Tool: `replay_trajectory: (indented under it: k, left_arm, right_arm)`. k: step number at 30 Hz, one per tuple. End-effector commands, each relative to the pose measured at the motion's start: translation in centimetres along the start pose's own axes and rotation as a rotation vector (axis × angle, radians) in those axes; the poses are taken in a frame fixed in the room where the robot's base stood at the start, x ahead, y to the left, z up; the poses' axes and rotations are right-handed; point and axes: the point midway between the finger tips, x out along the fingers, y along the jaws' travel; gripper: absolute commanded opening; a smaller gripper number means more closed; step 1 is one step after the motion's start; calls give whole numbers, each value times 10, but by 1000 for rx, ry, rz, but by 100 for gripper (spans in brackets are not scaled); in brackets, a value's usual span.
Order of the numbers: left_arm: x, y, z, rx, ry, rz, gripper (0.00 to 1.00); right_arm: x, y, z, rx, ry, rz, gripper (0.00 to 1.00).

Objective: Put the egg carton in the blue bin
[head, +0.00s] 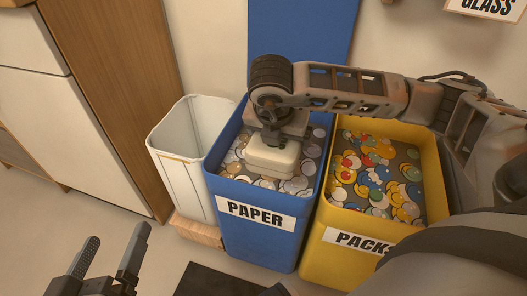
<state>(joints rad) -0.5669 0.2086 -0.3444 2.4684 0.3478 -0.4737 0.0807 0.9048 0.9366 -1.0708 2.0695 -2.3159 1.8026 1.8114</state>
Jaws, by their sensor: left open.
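The egg carton (271,160) is a small cream-white box inside the mouth of the blue bin (262,243), which is labelled PAPER. My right gripper (271,137) comes down from above, directly over the carton and meeting its top. Its fingers are mostly hidden by the wrist, so I cannot tell whether they are shut on the carton. I also cannot tell whether the carton rests on the round discs in the bin. My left gripper (112,262) is open and empty at the lower left, well away from the bins.
A white bin (183,185) stands left of the blue bin on a wooden block (196,231). A yellow bin (313,250) with coloured discs stands to the right, partly behind my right arm. A wooden panel (110,90) and white cabinet (65,125) stand at left.

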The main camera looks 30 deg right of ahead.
Motion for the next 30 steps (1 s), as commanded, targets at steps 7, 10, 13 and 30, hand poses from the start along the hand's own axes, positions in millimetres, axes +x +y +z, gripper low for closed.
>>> replay_trajectory:
  k: [7,10,13,30]
  left_arm:
    - [2,4,-2,-67,65,55,85]
    - [5,4,-12,-30,119,69,85]
    - [7,5,-22,25,169,77,85]
    - [8,12,-66,283,421,121,85]
  right_arm:
    - [54,38,15,-1,1,-1,69]
    - [70,48,18,-1,-1,1,69]
    - [79,54,20,-2,0,2,69]
    - [116,59,10,-3,1,2,69]
